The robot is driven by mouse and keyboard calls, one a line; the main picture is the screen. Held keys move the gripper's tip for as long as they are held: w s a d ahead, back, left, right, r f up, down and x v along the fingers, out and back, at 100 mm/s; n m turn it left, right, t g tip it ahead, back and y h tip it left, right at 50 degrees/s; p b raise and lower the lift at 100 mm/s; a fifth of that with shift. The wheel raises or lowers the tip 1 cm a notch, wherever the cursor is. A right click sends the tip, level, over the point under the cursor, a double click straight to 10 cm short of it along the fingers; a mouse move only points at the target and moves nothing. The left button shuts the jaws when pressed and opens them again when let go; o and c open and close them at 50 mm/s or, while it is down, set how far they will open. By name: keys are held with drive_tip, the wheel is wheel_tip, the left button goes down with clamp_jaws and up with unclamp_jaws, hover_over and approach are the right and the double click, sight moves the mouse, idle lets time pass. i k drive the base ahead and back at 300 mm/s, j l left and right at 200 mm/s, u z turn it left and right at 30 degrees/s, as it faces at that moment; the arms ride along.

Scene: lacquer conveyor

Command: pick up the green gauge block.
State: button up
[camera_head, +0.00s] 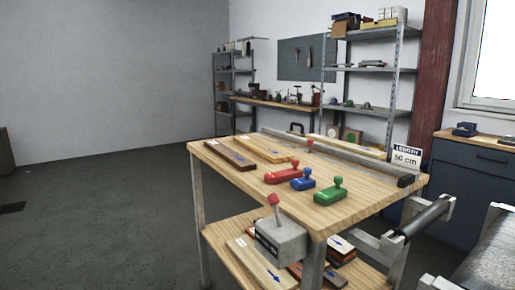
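The green gauge block (328,196) lies on the wooden top of the workbench (232,172), near its right front part. It is a long, low block with a round green knob standing on it. A smaller blue block (302,184) with a knob lies just to its left, and a red block (282,176) with a knob lies farther left and behind. The green block appears apart from both and nothing covers it. My gripper is not in view.
A grey block (281,240) with a red knob stands at the bench's front edge. A metal rail (340,154) runs along the back, by a "LENGTH 50 cm" sign (406,158). Boards (230,154) lie at left. A dark roller (425,218) is at right.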

sight(327, 196)
drive_tip(key=i+j+z, duration=0.15)
drive_tip(key=i+j, duration=0.15)
drive_tip(key=i, duration=0.3)
drive_tip(key=i+j+z, duration=0.1)
drive_tip(key=i+j, duration=0.3)
drive_tip(key=i, duration=0.15)
drive_tip(key=i+j+z, duration=0.15)
drive_tip(key=i+j, duration=0.25)
drive_tip(key=i, duration=0.15)
